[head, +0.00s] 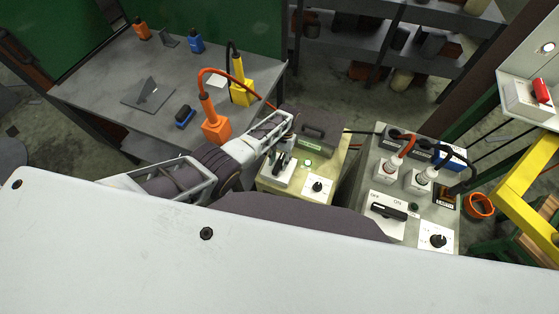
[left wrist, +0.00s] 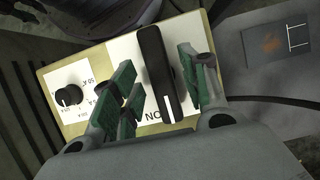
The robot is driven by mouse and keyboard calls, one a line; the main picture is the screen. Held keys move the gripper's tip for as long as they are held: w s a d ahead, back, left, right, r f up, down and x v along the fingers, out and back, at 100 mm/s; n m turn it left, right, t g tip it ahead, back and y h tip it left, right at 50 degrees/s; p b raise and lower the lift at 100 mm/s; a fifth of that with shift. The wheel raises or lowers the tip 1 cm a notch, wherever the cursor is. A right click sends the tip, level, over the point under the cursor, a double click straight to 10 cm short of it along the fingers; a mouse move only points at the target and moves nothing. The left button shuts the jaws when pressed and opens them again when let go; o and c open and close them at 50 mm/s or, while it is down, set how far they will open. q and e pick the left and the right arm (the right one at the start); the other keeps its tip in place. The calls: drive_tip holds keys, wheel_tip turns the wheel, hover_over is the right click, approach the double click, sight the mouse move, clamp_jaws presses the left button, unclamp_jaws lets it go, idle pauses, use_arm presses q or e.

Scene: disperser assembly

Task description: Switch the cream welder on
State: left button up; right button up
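The cream welder (head: 326,162) stands right of the bench. Its front panel has a round dial (head: 317,187) and a green lamp (head: 308,162), which looks light green. In the left wrist view its black switch handle (left wrist: 155,65) stands upright in the picture on a white plate. The white-marked end points down, near upside-down "ON" letters; other lettering is hidden. My left gripper (head: 281,161) is over the switch. In the left wrist view its green-padded fingers are on either side of the handle, apart, with a narrow gap visible. My right gripper is not in view.
A grey welder (head: 366,203) with its own OFF/ON switch (head: 388,211) stands to the right, with cables plugged in. Orange (head: 216,127) and yellow (head: 242,92) cabled connectors stand on the bench (head: 90,84). A yellow frame (head: 520,190) is at the far right.

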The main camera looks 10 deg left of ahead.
use_arm(q)
drive_tip(key=shift+w+r, duration=0.1)
drive_tip(key=v, duration=1.1)
drive_tip(key=shift+r, duration=0.35)
drive_tip(key=shift+w, duration=0.1)
idle(0.5)
